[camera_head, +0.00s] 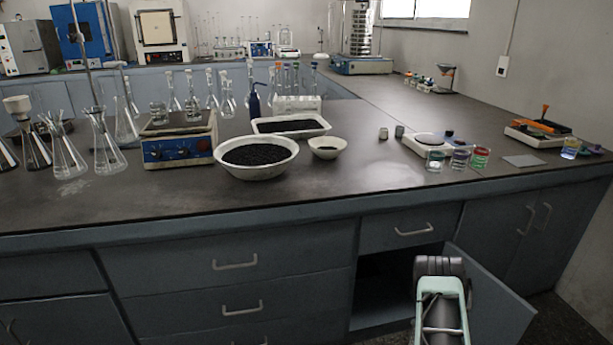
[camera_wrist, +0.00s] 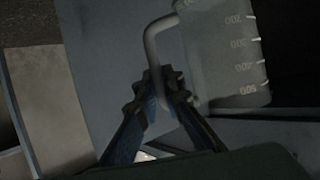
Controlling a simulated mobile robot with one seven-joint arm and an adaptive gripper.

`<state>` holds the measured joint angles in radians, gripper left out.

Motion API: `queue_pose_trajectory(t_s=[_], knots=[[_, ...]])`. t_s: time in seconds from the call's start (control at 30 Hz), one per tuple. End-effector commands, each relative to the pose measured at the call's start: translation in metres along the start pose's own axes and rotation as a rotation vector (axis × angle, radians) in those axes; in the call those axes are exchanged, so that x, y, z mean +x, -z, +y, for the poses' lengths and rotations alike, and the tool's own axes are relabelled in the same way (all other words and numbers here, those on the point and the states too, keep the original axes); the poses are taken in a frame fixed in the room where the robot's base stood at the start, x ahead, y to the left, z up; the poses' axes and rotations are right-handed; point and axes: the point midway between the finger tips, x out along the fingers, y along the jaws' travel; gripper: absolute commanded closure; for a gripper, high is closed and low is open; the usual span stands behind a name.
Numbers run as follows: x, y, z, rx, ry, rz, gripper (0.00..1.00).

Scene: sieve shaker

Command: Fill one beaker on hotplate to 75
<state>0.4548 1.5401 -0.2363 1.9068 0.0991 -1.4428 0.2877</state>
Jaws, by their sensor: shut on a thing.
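The hotplate (camera_head: 181,151) stands on the bench at left, with a blue front. Clear glass beakers (camera_head: 158,113) stand on its top; I cannot read any level in them. In the wrist view my gripper (camera_wrist: 163,88) is shut on a curved grey handle. The handle seems to belong to a translucent graduated jug (camera_wrist: 220,50), with marks running from 200 to 500 toward the picture's bottom. Its contents cannot be told. In the head view my arm is low at the front right, before the open cabinet; the jug and fingertips are hidden there.
The cabinet door (camera_head: 488,300) is open beside my arm, below the bench edge. Flasks (camera_head: 105,155) crowd the hotplate's left. A bowl of black grains (camera_head: 257,172) and a tray (camera_head: 318,126) lie to its right.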

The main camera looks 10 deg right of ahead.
Motion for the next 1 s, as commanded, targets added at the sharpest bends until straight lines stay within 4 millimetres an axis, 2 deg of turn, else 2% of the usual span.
queue_pose_trajectory(t_s=[0.03, 0.4, 1.0], knots=[[-0.006, 0.013, -0.012, -0.005, 0.019, 0.006, 1.0], [-0.057, 0.082, -0.084, -0.054, 0.136, 0.006, 1.0], [-0.125, 0.178, -0.184, -0.12, 0.299, 0.008, 1.0]])
